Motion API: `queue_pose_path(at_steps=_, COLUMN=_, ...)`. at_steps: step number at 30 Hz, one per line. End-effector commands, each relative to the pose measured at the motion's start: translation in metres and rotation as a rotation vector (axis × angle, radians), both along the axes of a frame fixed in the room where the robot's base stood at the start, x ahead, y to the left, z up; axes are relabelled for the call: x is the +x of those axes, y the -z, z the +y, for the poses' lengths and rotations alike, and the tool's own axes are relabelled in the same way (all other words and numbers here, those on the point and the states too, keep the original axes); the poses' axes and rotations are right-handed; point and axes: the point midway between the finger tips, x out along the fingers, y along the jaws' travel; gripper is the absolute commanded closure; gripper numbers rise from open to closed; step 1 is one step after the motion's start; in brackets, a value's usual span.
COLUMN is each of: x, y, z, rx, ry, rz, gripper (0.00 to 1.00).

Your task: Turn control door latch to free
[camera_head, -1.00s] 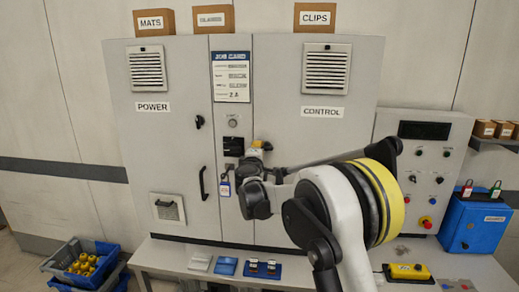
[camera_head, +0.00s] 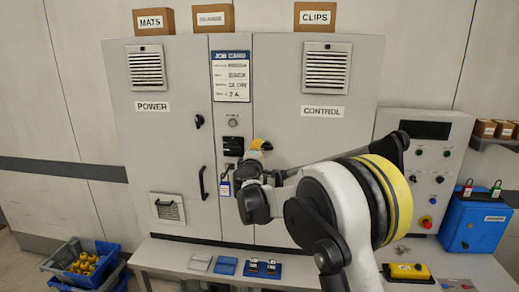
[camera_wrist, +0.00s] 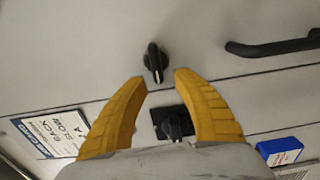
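The control door (camera_head: 295,160) is the right-hand door of the grey cabinet and looks closed. Its latch, a black knob (camera_wrist: 154,62), shows in the wrist view. My gripper (camera_wrist: 159,77) has two yellow fingers spread apart. The latch lies just beyond the fingertips, between their lines, with nothing held. In the head view my gripper (camera_head: 260,145) is at the door's left edge, and my arm hides the latch and part of the door.
A black rotary switch (camera_wrist: 172,124) on the centre panel sits between my fingers in the wrist view. A black door handle (camera_wrist: 275,46) and a blue tag (camera_wrist: 280,150) are to the right. The power door (camera_head: 155,140) is closed. A bench (camera_head: 325,275) runs below the cabinet.

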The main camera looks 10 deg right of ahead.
Motion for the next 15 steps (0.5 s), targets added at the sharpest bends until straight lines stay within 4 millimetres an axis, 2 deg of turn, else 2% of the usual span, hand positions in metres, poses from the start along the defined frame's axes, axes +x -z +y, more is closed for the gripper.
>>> queue_pose_path(at_steps=9, x=-0.068, y=0.000, z=0.022, rx=0.000, ry=-0.002, rz=0.000, gripper=0.66)
queue_pose_path(at_steps=15, x=-0.092, y=0.000, z=0.029, rx=0.000, ry=-0.001, rz=0.000, gripper=0.66)
